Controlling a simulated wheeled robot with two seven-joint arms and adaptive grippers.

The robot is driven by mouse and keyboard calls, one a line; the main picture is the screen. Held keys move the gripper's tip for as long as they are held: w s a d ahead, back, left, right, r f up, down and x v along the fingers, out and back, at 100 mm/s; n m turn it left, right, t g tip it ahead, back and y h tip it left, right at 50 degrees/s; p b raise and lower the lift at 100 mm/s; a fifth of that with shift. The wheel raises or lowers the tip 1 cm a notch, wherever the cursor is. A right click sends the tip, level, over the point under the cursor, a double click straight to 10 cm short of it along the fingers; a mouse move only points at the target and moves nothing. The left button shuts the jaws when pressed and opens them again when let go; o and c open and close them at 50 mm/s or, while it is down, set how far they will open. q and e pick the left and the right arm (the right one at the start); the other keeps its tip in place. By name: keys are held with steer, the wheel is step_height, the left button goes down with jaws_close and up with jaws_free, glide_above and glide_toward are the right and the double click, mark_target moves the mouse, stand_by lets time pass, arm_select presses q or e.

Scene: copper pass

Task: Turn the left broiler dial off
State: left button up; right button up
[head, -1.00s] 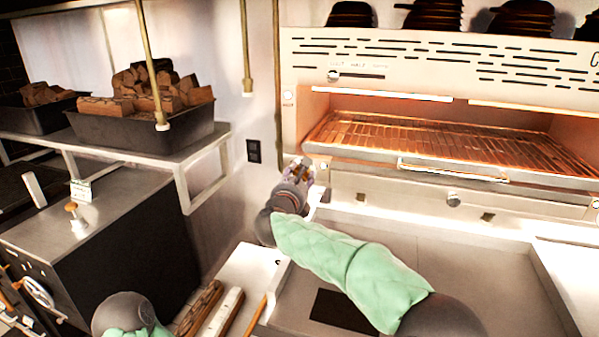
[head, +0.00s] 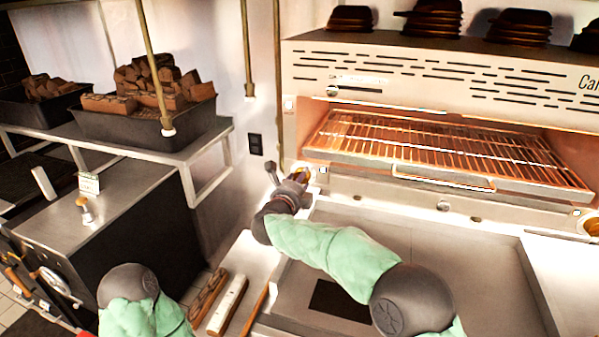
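The broiler (head: 440,112) fills the upper right, with a glowing orange inside and a wire grate (head: 450,155). A gold-coloured round part, apparently the left broiler dial (head: 301,172), shows at the lower left corner of its front, partly hidden by my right gripper (head: 290,180). The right arm reaches up from the lower right in a green sleeve. The gripper is at the dial, small and blurred; contact and finger opening are unclear. Of my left arm only a grey joint and green sleeve show at bottom left; its gripper is out of view.
A similar dial (head: 589,225) sits at the broiler's right end. A grey tray-like counter (head: 440,245) lies below. Split logs fill a dark tray (head: 150,125) on the left shelf. Hanging rods (head: 156,65) come down at upper left. Stacked pans (head: 436,20) stand on top.

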steer(key=shift+a+n+h+p, duration=0.1)
steer(key=shift+n+h+p, duration=0.35)
steer(key=shift+n+p, duration=2.5)
steer(key=shift+a+n+h+p, duration=0.1)
steer(key=shift+n+h+p, duration=0.35)
steer(key=shift+n+p, duration=2.45)
steer(key=shift+f+n+b, duration=0.1)
steer(key=shift+n+b, duration=0.55)
steer(key=shift+n, duration=0.3)
steer(key=o, duration=1.1)
steer(key=shift+o, duration=0.2)
